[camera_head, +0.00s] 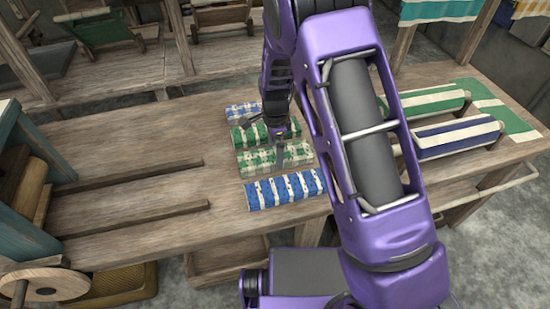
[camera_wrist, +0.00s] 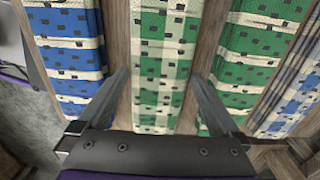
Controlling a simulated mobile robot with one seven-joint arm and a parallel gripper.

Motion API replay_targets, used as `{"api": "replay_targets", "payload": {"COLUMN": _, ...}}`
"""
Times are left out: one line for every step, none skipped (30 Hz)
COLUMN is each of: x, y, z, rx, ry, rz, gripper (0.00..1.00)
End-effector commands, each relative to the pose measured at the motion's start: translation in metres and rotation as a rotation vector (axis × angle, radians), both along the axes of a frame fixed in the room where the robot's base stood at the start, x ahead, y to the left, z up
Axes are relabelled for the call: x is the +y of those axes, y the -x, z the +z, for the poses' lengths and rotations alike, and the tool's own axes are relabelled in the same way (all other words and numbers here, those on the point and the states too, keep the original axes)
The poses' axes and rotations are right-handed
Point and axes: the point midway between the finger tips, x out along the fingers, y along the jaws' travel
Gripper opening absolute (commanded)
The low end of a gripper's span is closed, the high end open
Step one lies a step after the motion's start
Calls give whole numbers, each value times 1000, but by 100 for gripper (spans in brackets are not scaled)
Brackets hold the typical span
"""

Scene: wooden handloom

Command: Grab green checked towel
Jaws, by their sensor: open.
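The green checked towel (camera_head: 255,160) is a folded pale green and white bundle on the wooden table. In the wrist view it (camera_wrist: 162,45) runs up the middle, between my two fingers. My gripper (camera_head: 264,138) is open and empty, pointing down over the towels. In the wrist view the gripper's fingers (camera_wrist: 160,78) stand on either side of the green checked towel, the right one close to the green striped towel (camera_wrist: 258,50). The fingers' height above the table cannot be told. My arm hides part of the row in the head view.
A blue striped towel (camera_head: 283,190) lies in front, and a blue checked towel (camera_head: 242,111) lies at the back of the row. Striped rolls (camera_head: 455,137) sit at the right. Wooden rails (camera_head: 140,172) cross the table at the left, with bare tabletop (camera_head: 185,130) beyond them.

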Motion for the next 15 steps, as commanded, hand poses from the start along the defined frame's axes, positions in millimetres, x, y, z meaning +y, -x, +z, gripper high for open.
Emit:
{"api": "replay_targets", "payload": {"x": 0, "y": 0, "z": -5, "rx": 1, "ry": 0, "rz": -1, "gripper": 100}}
{"api": "replay_targets", "payload": {"x": 0, "y": 0, "z": -6, "rx": 0, "ry": 0, "rz": -1, "gripper": 100}}
{"api": "replay_targets", "payload": {"x": 0, "y": 0, "z": -7, "rx": -1, "ry": 0, "rz": -1, "gripper": 100}}
{"api": "replay_targets", "payload": {"x": 0, "y": -1, "z": -7, "rx": -2, "ry": -1, "rz": 0, "gripper": 100}}
{"api": "replay_targets", "payload": {"x": 0, "y": -1, "z": -6, "rx": -2, "ry": -1, "rz": 0, "gripper": 100}}
{"api": "replay_targets", "payload": {"x": 0, "y": -1, "z": -6, "rx": -2, "ry": -1, "rz": 0, "gripper": 100}}
{"api": "replay_targets", "payload": {"x": 0, "y": -1, "z": -6, "rx": -2, "ry": -1, "rz": 0, "gripper": 100}}
{"api": "replay_targets", "payload": {"x": 0, "y": -1, "z": -6, "rx": -2, "ry": -1, "rz": 0, "gripper": 98}}
{"api": "replay_targets", "payload": {"x": 0, "y": 0, "z": -6, "rx": -2, "ry": -1, "rz": 0, "gripper": 91}}
{"api": "replay_targets", "payload": {"x": 0, "y": 0, "z": -6, "rx": -2, "ry": -1, "rz": 0, "gripper": 86}}
{"api": "replay_targets", "payload": {"x": 0, "y": 0, "z": -6, "rx": -2, "ry": -1, "rz": 0, "gripper": 80}}
{"api": "replay_targets", "payload": {"x": 0, "y": 0, "z": -6, "rx": -2, "ry": -1, "rz": 0, "gripper": 73}}
{"api": "replay_targets", "payload": {"x": 0, "y": 0, "z": -6, "rx": -2, "ry": -1, "rz": 0, "gripper": 68}}
{"api": "replay_targets", "payload": {"x": 0, "y": 0, "z": -6, "rx": -2, "ry": -1, "rz": 0, "gripper": 62}}
{"api": "replay_targets", "payload": {"x": 0, "y": 0, "z": -6, "rx": -2, "ry": -1, "rz": 0, "gripper": 55}}
